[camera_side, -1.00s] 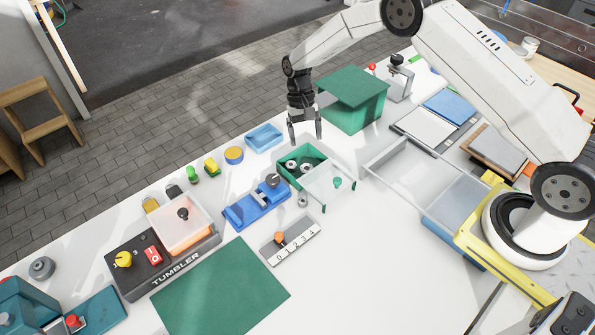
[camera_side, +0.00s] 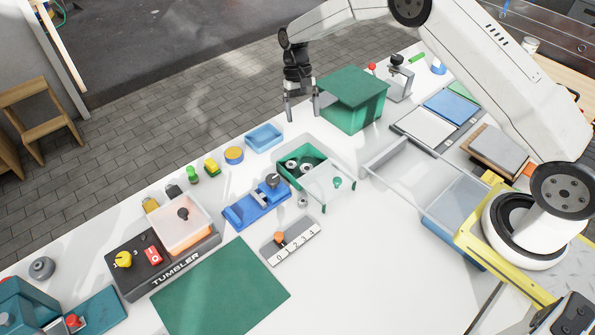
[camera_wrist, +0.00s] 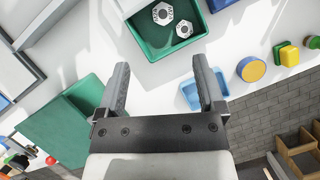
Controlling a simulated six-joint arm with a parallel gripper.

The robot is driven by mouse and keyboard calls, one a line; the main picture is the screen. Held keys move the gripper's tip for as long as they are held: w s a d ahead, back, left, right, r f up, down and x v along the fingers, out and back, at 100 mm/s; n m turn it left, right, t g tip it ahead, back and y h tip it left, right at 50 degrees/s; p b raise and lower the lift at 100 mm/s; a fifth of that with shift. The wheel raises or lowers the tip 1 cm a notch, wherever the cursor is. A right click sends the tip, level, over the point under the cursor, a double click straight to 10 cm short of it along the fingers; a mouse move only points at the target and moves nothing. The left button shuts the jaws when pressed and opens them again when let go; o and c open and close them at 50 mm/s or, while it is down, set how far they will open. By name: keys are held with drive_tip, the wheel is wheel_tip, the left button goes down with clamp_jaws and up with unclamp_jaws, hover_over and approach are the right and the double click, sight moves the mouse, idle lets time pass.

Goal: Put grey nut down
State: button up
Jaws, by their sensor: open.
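Two grey hex nuts lie in the green tray: one nut (camera_side: 292,166) on the left and another (camera_side: 307,168) beside it. In the wrist view both nuts (camera_wrist: 162,14) (camera_wrist: 184,29) lie flat and apart on the tray floor. The green tray (camera_wrist: 160,50) is open above them; it also shows in the side view (camera_side: 316,151). My gripper (camera_side: 302,116) is open and empty, in the air above and beyond the tray. In the wrist view my gripper (camera_wrist: 160,75) has nothing between its fingers.
A blue fixture (camera_side: 255,204), a light blue bin (camera_side: 264,138) and a yellow-blue round piece (camera_side: 234,155) stand nearby. A large green box (camera_side: 354,100) is right of my gripper.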

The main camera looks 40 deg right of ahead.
drive_tip(key=s+r+n+t, duration=0.2)
drive_tip(key=s+r+t, duration=0.1)
drive_tip(key=s, duration=0.9)
drive_tip(key=s+r+n+t+h, duration=0.1)
drive_tip(key=s+r, duration=0.4)
drive_tip(key=s, duration=0.7)
drive_tip(key=d+n+t, duration=0.1)
drive_tip(key=t, duration=0.1)
drive_tip(key=shift+r+n+t+h, duration=0.2)
drive_tip(key=shift+n+t+h, duration=0.1)
